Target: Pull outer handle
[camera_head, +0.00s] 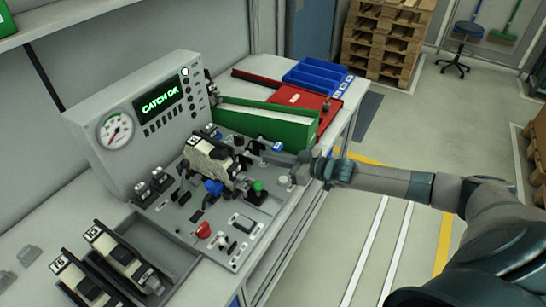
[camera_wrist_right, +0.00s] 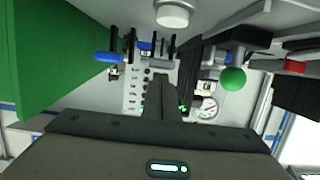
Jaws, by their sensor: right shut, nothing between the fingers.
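My right gripper (camera_head: 268,154) reaches in from the right over the test fixture (camera_head: 238,250), beside the white-and-black latch unit (camera_head: 208,158). Its fingers are together and empty; in the right wrist view the shut fingers (camera_wrist_right: 160,95) point at the fixture. A blue grip (camera_head: 213,187) sits at the front of the latch unit and another blue piece (camera_head: 277,147) lies just beyond my fingers. In the right wrist view a blue-ended lever (camera_wrist_right: 108,57) is left of the fingers. I cannot tell which part is the outer handle. My left gripper is out of view.
A green-topped knob (camera_head: 257,186) stands close below my gripper, a red knob (camera_head: 203,230) nearer the front. A green bin (camera_head: 265,122) and red tray (camera_head: 315,94) stand behind. Spare latch units (camera_head: 115,250) lie front left.

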